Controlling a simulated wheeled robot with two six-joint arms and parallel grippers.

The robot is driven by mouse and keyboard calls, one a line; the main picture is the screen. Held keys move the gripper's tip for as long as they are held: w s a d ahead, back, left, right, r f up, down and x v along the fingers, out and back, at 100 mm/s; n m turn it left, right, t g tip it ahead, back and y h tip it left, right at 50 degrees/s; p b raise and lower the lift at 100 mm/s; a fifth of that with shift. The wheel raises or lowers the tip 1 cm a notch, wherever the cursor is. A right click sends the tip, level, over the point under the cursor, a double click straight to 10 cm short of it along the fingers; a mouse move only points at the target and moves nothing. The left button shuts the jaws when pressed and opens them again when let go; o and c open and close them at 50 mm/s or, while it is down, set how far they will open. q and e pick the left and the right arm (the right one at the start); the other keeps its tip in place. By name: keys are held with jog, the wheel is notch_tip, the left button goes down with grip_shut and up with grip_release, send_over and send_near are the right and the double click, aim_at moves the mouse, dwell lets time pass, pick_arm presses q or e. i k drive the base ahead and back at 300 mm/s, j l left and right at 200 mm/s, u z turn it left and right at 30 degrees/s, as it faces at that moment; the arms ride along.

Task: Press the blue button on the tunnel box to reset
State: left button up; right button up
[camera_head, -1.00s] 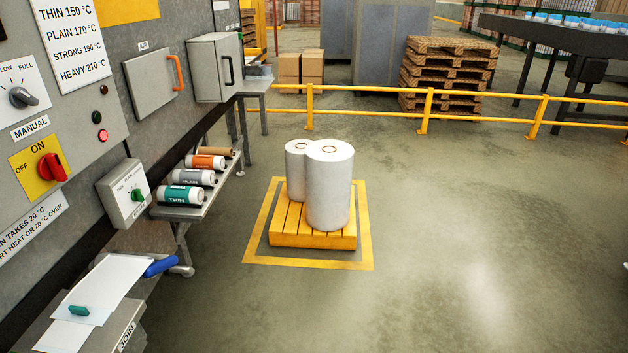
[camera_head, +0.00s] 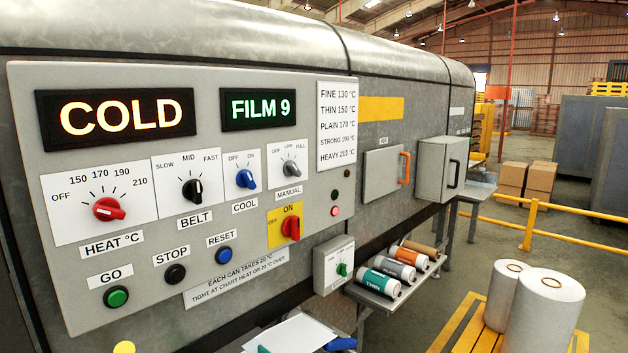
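The blue button (camera_head: 223,255) sits on the grey control panel (camera_head: 150,240) of the tunnel box (camera_head: 230,45), under a label reading RESET. A black button (camera_head: 175,274) under STOP and a green button (camera_head: 116,297) under GO are to its left. The panel's displays read COLD (camera_head: 115,115) and FILM 9 (camera_head: 259,108). Neither of my grippers shows in the head view, so nothing of mine is seen touching the button.
A shelf with several film rolls (camera_head: 385,278) juts out below the panel's right side. White rolls (camera_head: 545,312) stand on a yellow pallet (camera_head: 470,335) at the lower right. A yellow rail (camera_head: 570,209) runs behind. Open floor lies between shelf and pallet.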

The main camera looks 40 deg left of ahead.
aim_at(225, 256)
jog(key=u, duration=1.65)
